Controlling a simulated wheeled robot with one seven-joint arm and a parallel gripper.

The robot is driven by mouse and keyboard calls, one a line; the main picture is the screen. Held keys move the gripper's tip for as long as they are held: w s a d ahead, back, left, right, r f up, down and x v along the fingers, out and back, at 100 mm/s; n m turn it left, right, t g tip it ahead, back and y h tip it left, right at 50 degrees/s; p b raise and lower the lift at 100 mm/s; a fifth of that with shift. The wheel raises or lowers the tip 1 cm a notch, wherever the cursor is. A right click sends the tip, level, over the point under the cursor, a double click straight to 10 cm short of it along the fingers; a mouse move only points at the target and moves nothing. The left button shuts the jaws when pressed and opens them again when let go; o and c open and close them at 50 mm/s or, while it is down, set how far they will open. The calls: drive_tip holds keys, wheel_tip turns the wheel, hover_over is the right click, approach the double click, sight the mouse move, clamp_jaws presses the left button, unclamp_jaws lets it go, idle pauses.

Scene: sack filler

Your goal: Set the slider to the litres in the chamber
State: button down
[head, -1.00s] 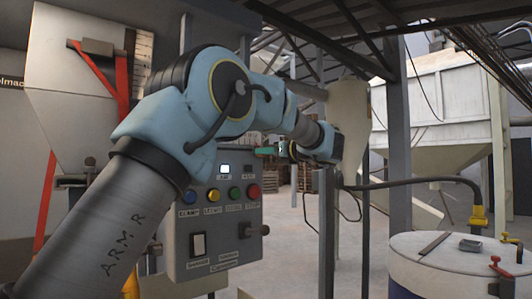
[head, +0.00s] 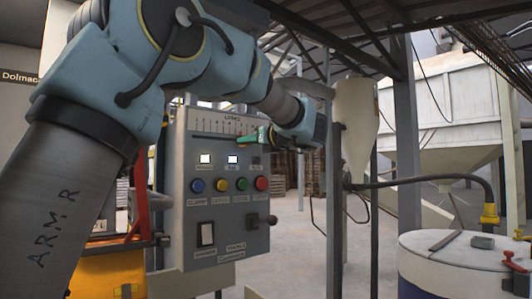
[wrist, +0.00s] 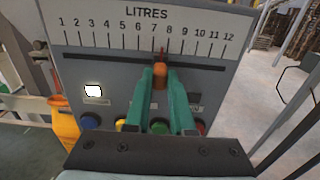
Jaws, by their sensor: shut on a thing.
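The slider is an orange knob (wrist: 160,76) with a red pointer on a slot under the LITRES scale (wrist: 150,32), which runs from 1 to 12. The pointer stands between the 7 and 8 marks. My gripper (wrist: 161,73) has its green fingers shut on the knob, one on each side. In the head view my gripper (head: 266,137) is at the right end of the control panel (head: 190,236), and the knob is hard to make out there. I cannot make out the litre chamber or its level in the current views.
Below the scale are two lit white lamps, the left one (head: 205,158) and the middle one (head: 232,159), and a row of coloured buttons. A black switch (head: 206,233) and a lever (head: 262,221) sit lower. A white-topped drum (head: 470,252) stands at the right; open floor lies between.

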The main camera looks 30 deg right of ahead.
sight(217, 141)
drive_tip(key=a+b, duration=0.1)
drive_tip(key=a, duration=0.2)
drive_tip(key=s+a+b, duration=0.1)
drive_tip(key=a, duration=0.3)
drive_tip(key=shift+s+f, duration=0.1)
drive_tip(key=shift+s, duration=0.1)
drive_tip(key=c, duration=0.8)
unclamp_jaws()
drive_tip(key=shift+o, duration=0.2)
drive_tip(key=s+d+b, duration=0.1)
drive_tip(key=s+d, duration=0.1)
drive_tip(key=s, duration=0.8)
drive_tip(key=shift+s+b, duration=0.3)
drive_tip(key=shift+b, duration=0.05)
